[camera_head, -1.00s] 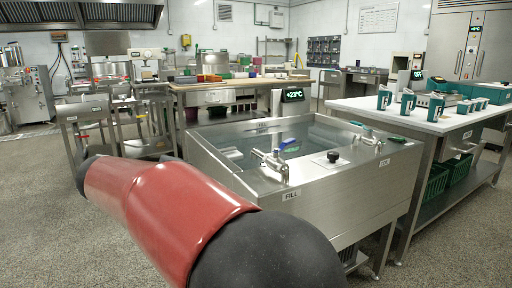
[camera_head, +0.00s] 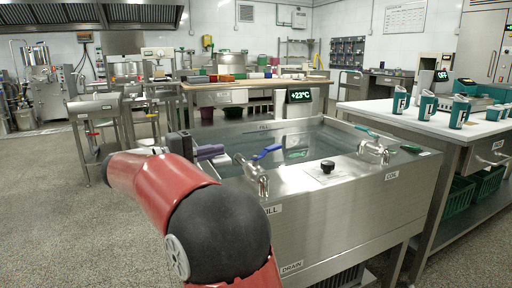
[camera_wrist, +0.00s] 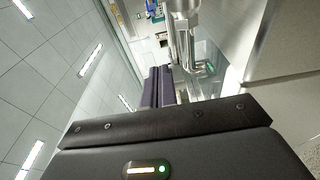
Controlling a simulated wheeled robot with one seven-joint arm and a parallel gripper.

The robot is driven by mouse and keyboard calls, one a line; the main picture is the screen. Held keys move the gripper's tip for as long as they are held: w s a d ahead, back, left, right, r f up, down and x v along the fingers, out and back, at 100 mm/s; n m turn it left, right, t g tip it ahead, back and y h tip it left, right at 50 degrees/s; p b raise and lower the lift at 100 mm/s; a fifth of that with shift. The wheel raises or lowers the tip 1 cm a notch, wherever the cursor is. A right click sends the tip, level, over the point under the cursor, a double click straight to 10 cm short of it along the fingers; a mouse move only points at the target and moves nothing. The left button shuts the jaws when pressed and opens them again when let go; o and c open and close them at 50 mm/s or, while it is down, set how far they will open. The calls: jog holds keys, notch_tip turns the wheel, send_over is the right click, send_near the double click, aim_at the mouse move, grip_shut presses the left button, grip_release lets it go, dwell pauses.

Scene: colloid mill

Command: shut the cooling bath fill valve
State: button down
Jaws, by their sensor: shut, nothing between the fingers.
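The steel cooling bath (camera_head: 340,200) stands in front of me, holding water. Its fill valve (camera_head: 252,172) is a silver tap on the left of the front rim, above the FILL label, with a blue lever (camera_head: 267,152) pointing back to the right over the water. My gripper (camera_head: 222,150) is just left of the tap, level with its upper part, fingers shut and empty. A small gap seems to lie between fingertips and tap. In the wrist view the shut purple fingers (camera_wrist: 158,87) are beside a silver tap (camera_wrist: 183,45); contact is unclear there.
A second tap, labelled COIL (camera_head: 374,150), with a green lever, stands on the rim's right. A black knob (camera_head: 328,167) sits between the taps. A display (camera_head: 299,96) reads +23°C. A white-topped table (camera_head: 430,122) with teal containers is at right. Open floor lies left.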

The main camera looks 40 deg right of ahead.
aim_at(273, 148)
jog(key=s+d, duration=0.1)
jog(key=d, duration=0.2)
jog(key=s+d, duration=0.1)
jog(key=d, duration=0.2)
jog(key=s+d, duration=0.2)
jog(key=d, duration=0.2)
jog(key=shift+s+b, duration=0.1)
jog(key=shift+b, duration=0.2)
jog(key=shift+s, duration=0.35)
jog(key=shift+s+d+m+g, duration=0.15)
jog(key=shift+m+g, duration=0.2)
jog(key=shift+g, duration=0.2)
jog(key=shift+s+d+m+g, duration=0.1)
jog(key=shift+m+g, duration=0.25)
jog(key=shift+g, duration=0.2)
